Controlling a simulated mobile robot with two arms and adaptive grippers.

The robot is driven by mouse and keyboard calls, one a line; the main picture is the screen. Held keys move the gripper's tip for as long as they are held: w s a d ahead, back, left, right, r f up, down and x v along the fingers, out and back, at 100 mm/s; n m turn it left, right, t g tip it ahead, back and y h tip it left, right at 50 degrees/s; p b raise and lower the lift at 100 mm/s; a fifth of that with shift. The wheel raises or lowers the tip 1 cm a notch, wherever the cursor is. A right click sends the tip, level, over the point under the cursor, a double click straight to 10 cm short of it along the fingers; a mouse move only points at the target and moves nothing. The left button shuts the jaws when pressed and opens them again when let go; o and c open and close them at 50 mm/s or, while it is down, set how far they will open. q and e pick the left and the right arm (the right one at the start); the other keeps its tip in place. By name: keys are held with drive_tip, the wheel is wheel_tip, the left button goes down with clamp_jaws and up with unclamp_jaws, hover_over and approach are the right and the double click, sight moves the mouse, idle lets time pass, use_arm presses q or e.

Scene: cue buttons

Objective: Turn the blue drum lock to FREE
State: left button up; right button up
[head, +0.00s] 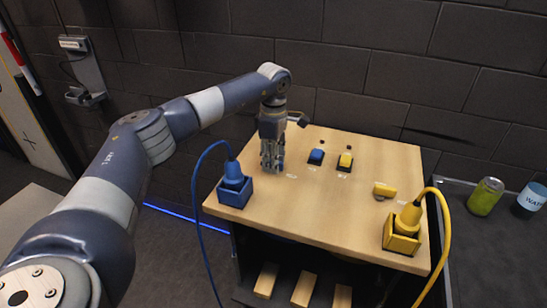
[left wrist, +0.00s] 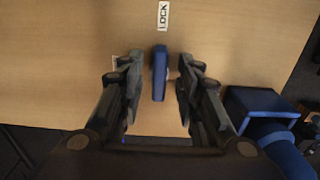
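In the left wrist view, the blue drum lock's handle (left wrist: 160,72) is a narrow upright bar on the wooden top. A white LOCK label (left wrist: 163,15) lies beyond its far end, and the handle lines up with it. My left gripper (left wrist: 160,80) is open, with one finger on each side of the handle and a visible gap to both. In the head view, my left gripper (head: 271,166) points down at the table's left part and largely hides the blue lock. A second label is partly hidden by the left finger. My right gripper is not in view.
On the wooden table (head: 310,215) are a blue plug box (head: 235,191), a blue button (head: 316,156), a yellow button (head: 345,160), a yellow lock (head: 385,190) and a yellow plug box (head: 402,242). Cables hang from both plugs. A green can (head: 485,196) stands right.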

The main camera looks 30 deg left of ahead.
use_arm(q)
drive_tip(key=shift+c, duration=0.8)
drive_tip(key=c, duration=0.5)
clamp_jaws()
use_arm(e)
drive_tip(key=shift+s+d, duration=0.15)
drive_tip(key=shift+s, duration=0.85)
